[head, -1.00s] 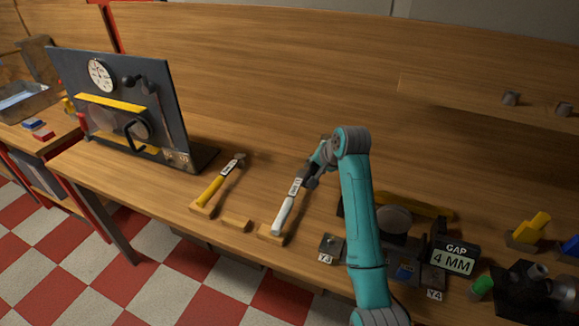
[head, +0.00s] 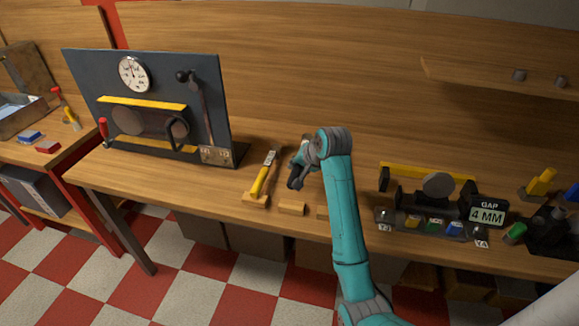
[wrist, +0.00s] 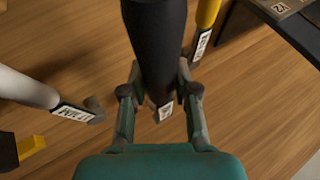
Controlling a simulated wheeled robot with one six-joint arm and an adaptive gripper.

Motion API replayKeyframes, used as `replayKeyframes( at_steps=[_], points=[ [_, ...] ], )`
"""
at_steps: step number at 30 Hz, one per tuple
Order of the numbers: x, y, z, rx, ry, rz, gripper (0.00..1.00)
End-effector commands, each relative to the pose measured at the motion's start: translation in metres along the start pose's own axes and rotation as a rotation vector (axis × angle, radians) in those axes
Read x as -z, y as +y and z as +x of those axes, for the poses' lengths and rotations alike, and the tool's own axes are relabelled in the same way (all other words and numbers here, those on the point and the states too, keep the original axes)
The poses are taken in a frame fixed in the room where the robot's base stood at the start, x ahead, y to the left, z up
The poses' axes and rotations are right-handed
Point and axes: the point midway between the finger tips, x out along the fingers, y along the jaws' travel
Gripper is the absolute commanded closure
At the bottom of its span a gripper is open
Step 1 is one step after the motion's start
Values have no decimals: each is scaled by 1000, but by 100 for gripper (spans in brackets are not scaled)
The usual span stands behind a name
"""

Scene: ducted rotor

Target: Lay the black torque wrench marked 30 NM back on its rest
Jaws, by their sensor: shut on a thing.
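The black torque wrench (wrist: 158,35) is between the two fingers of my gripper (wrist: 160,78) in the wrist view, its thick dark handle running to the top edge. A small pale label shows on it, too blurred to read. In the head view my gripper (head: 297,178) is behind and above the empty middle wooden rest (head: 292,208); wrench and dark fingers are hard to separate there. The yellow-handled wrench (head: 263,181) lies left of that rest. The white-handled wrench (wrist: 25,86) lies at left in the wrist view; my arm hides it in the head view.
A dark upright panel with a gauge (head: 134,74) stands left of the wrenches. Its base corner (wrist: 290,18) shows in the wrist view. At right are a fixture with a yellow bar (head: 425,171) and a GAP 4 MM sign (head: 487,214).

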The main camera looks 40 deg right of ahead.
Motion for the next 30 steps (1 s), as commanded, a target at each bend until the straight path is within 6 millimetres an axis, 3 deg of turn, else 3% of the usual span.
replayKeyframes(
  at_steps=[11,30],
  points=[
    [-1,1,3,2,2,-1,100],
    [-20,26,42,2,2,-2,100]
  ],
)
